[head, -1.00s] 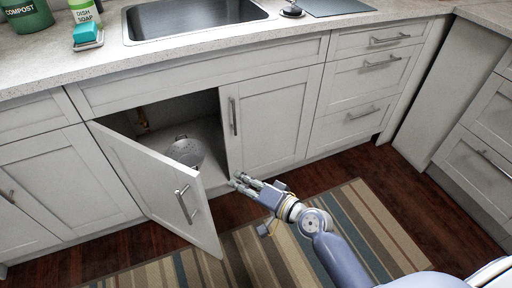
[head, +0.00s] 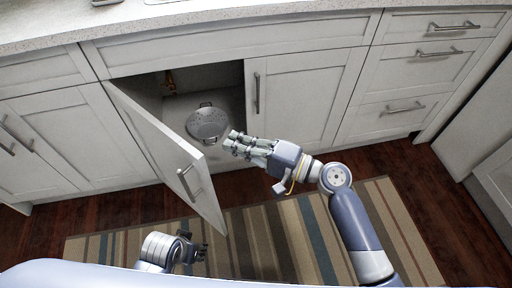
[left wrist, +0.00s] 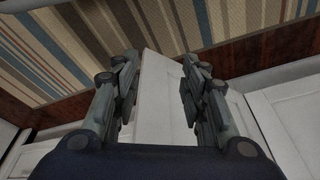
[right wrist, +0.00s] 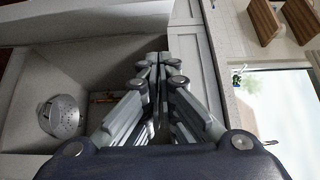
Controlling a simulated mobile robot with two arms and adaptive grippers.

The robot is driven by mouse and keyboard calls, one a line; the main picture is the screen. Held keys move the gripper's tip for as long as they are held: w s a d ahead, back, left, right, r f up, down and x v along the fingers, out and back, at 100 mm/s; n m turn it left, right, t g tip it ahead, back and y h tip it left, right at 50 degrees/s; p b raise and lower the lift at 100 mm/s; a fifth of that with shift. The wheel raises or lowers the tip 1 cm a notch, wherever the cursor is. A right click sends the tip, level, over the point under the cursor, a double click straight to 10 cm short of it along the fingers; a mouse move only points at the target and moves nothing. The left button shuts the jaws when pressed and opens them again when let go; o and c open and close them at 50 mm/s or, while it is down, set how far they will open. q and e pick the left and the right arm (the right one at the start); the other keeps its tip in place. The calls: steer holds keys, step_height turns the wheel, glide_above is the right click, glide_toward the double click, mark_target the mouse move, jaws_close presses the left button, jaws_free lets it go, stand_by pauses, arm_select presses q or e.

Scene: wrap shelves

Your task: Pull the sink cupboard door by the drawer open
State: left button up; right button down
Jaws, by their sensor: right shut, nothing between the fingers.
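The right sink cupboard door (head: 300,100), beside the drawers, is closed, with a vertical bar handle (head: 256,92) near its left edge. The left sink cupboard door (head: 160,150) stands open, with its own handle (head: 185,183). My right gripper (head: 233,142) is shut and empty, below the closed door's handle and in front of the opening. In the right wrist view its fingers (right wrist: 158,60) are together. My left gripper (head: 203,247) is low, near the open door's lower corner. In the left wrist view its fingers (left wrist: 160,65) are apart, with a white panel beyond them.
A metal colander (head: 207,124) sits inside the cupboard; it also shows in the right wrist view (right wrist: 62,116). Drawers (head: 415,70) are on the right. A striped rug (head: 290,235) lies on the wood floor. The open door juts out between my grippers.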

arm_select(q)
steer(key=shift+f+p, duration=0.3)
steer(key=shift+f, duration=0.75)
arm_select(e)
steer(key=shift+s+a, duration=0.4)
steer(key=shift+a, duration=0.3)
steer(key=shift+s+a, duration=0.45)
steer(key=shift+a, duration=0.25)
steer(key=shift+s+a, duration=0.4)
steer(key=shift+a, duration=0.3)
